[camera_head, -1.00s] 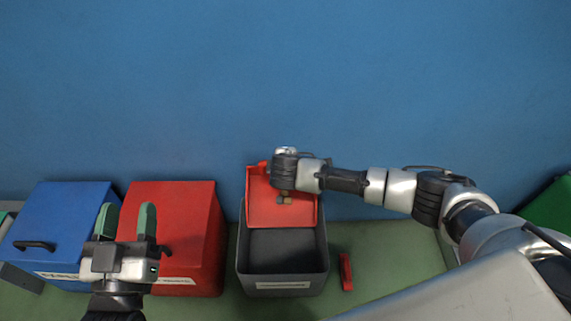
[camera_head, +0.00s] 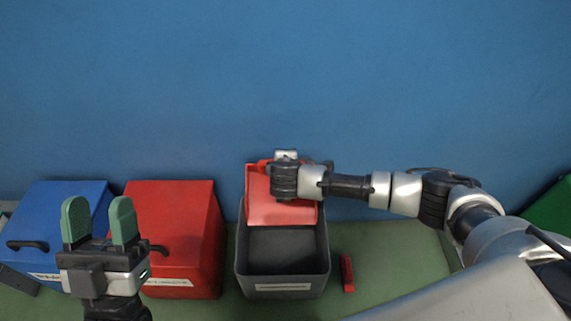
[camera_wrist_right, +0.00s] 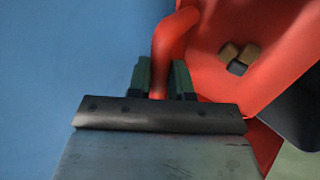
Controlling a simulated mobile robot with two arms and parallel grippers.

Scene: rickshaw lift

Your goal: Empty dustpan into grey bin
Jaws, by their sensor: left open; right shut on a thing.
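The red dustpan (camera_head: 270,212) is over the back part of the open grey bin (camera_head: 317,284) in the head view. My right gripper (camera_head: 285,178) is shut on the dustpan's handle, which also shows between its fingers (camera_wrist_right: 160,78) in the right wrist view. Two brown blocks (camera_wrist_right: 237,54) and a dark block (camera_wrist_right: 237,68) lie in the dustpan in the right wrist view. They cannot be made out in the head view. The visible bin floor looks empty. My left gripper (camera_head: 98,220) is open and empty, in front of the blue and red bins.
A blue bin (camera_head: 65,208) and a red bin (camera_head: 180,215), both lidded, stand left of the grey bin. A small red object (camera_head: 347,273) lies just right of it on the green surface (camera_head: 395,265). A blue wall (camera_head: 330,80) is behind.

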